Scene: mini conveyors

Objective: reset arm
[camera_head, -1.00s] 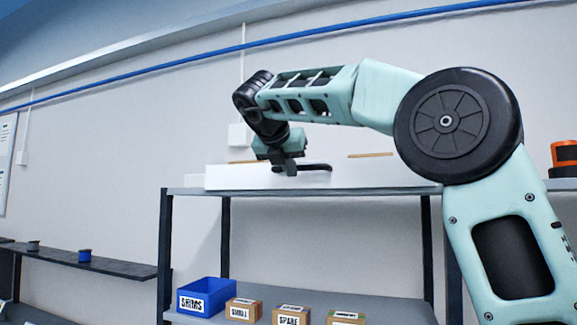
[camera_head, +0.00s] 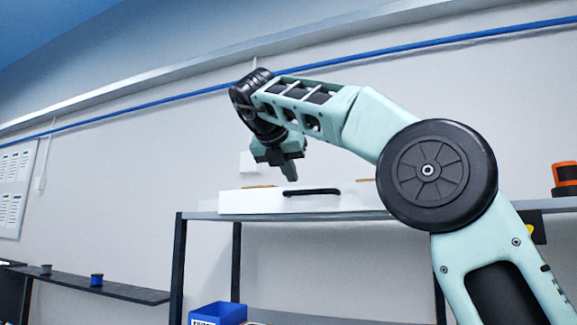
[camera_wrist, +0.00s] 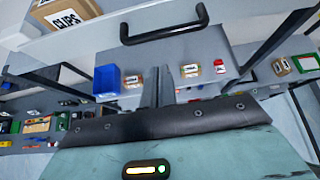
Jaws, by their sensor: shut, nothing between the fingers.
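My gripper (camera_head: 290,172) hangs from my raised teal arm in the head view, pointing down just above a white box (camera_head: 262,202) with a black handle (camera_head: 312,191) on the shelf top. The fingers look closed together with nothing between them. In the wrist view my gripper (camera_wrist: 157,75) shows as dark fingers side by side at the middle, empty. The black handle (camera_wrist: 165,30) lies beyond the fingertips at the top of that view, apart from them.
The shelf unit (camera_head: 350,216) stands under my gripper. A blue bin (camera_head: 218,313) sits on its lower level. An orange and black object (camera_head: 565,180) is at the right. The wrist view shows a CLIPS box (camera_wrist: 65,12) and several small boxes. Air left of my gripper is clear.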

